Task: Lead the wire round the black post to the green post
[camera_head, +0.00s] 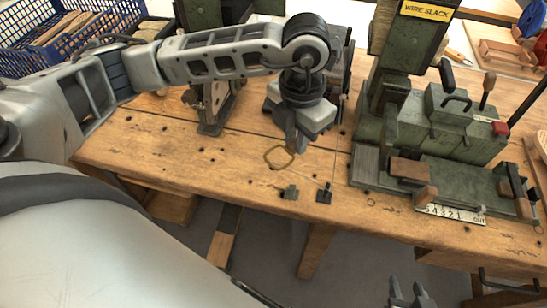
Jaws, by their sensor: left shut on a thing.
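My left gripper (299,147) is shut and points down over the bench, above and behind the two small posts. A brass-coloured loop (279,158) shows at its fingertips. The thin wire (335,160) comes down from the green machine to the black post (324,194), and a pale stretch runs from there up-left toward my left gripper. Where the fingers grip it is too small to see. The green post (290,192) stands left of the black post, near the bench's front edge. My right gripper (408,292) is low at the bottom edge, fingers apart and empty.
The wooden bench (150,150) is clear left of the posts. A green machine with a wire slack sign (425,10) and a clamp fixture (440,180) stand at the right. A blue crate (75,45) sits at the back left.

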